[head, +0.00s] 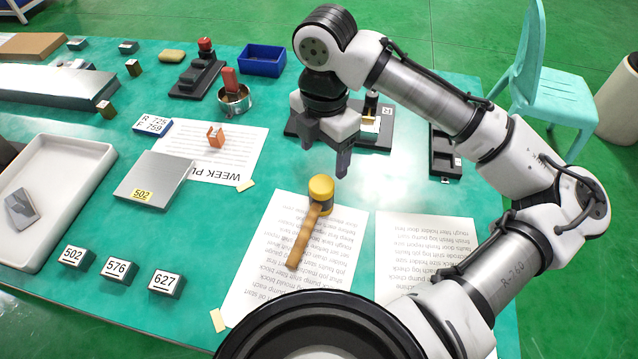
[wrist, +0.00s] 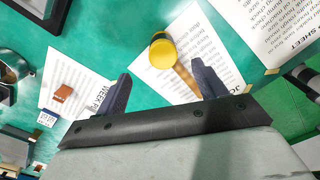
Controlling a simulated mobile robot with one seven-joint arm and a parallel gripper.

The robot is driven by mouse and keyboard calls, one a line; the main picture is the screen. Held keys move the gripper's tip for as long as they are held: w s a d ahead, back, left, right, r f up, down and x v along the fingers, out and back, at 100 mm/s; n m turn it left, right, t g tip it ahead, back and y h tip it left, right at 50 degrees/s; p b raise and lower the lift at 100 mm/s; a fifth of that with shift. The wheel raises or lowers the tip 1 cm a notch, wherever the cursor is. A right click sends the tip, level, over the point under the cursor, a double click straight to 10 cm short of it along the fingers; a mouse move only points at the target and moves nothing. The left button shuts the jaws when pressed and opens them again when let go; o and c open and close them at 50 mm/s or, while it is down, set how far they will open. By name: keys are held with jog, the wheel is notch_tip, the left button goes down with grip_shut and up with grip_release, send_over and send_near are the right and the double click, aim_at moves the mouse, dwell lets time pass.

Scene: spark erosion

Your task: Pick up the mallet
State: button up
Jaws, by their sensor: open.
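The mallet (head: 316,208) has a yellow head with a dark band and a wooden handle. It lies on a printed sheet (head: 262,262) on the green table, its handle pointing toward the front left. In the wrist view the mallet's yellow head (wrist: 162,53) shows beyond the fingers, with part of the handle running toward the right finger, which hides its end. My gripper (head: 325,158) is open and empty, above the table and behind the mallet head in the head view. In the wrist view my gripper (wrist: 160,90) has its two dark fingers spread wide apart.
A second sheet (head: 425,250) lies to the right. Number blocks (head: 167,283), a metal plate (head: 152,180) and a white tray (head: 75,190) are on the left. A dark fixture (head: 378,140) stands behind my gripper. A blue bin (head: 263,60) is at the back; a chair (head: 545,85) stands beyond the table.

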aim_at(323, 182)
jog(key=f, duration=0.7)
jog(key=shift+s+f, duration=0.25)
jog(key=shift+f, duration=0.15)
jog(key=shift+s+a+f+p, duration=0.15)
jog(key=shift+f+p, duration=0.25)
jog(key=shift+f, duration=0.95)
jog(key=shift+s+a+f+p, duration=0.1)
jog(key=shift+f+p, duration=0.3)
jog(key=shift+f, duration=0.9)
jog(key=c, duration=1.3)
jog(key=shift+r, duration=0.1)
jog(key=shift+c, duration=0.2)
